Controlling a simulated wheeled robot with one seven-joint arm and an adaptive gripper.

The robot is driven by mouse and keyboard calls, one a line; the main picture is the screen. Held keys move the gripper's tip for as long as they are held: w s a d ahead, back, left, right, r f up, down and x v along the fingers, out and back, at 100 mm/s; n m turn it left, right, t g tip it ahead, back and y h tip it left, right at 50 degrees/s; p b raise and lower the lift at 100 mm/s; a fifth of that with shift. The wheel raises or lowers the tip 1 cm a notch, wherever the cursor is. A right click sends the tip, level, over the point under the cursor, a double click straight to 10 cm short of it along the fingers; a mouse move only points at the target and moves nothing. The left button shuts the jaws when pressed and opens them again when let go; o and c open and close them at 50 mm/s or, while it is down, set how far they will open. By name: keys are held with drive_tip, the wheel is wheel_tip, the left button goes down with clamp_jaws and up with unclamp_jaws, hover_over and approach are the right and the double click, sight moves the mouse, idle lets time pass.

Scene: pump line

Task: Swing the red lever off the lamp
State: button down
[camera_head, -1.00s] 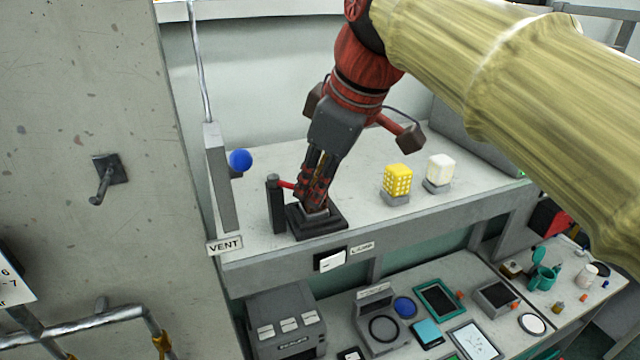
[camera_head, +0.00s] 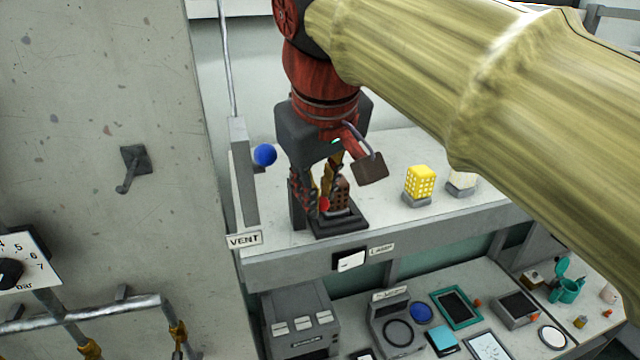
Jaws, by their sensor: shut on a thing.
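My gripper (camera_head: 322,204) points down at the dark post (camera_head: 297,208) near the front left of the grey bench. Its fingers are closed around the red lever, whose red end (camera_head: 324,205) shows between the fingertips. The rest of the lever is hidden by the fingers. A reddish-brown block with a grid of cells, seemingly the lamp (camera_head: 342,192), stands in the black square base (camera_head: 340,225) just right of the fingers. The lever's end appears in front of or beside the block's left side; I cannot tell whether they touch.
A yellow gridded block (camera_head: 420,182) and a whitish block (camera_head: 461,182) stand on grey bases to the right. A blue ball knob (camera_head: 265,155) and a VENT plate (camera_head: 244,240) are at left. A white switch (camera_head: 351,261) is on the bench's front edge.

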drive_tip(key=shift+r, duration=0.1)
drive_tip(key=c, duration=1.9)
unclamp_jaws()
drive_tip(key=v, duration=1.1)
drive_tip(key=shift+s+r, duration=0.2)
drive_tip(key=shift+r, duration=0.15)
drive_tip(key=shift+c, duration=0.3)
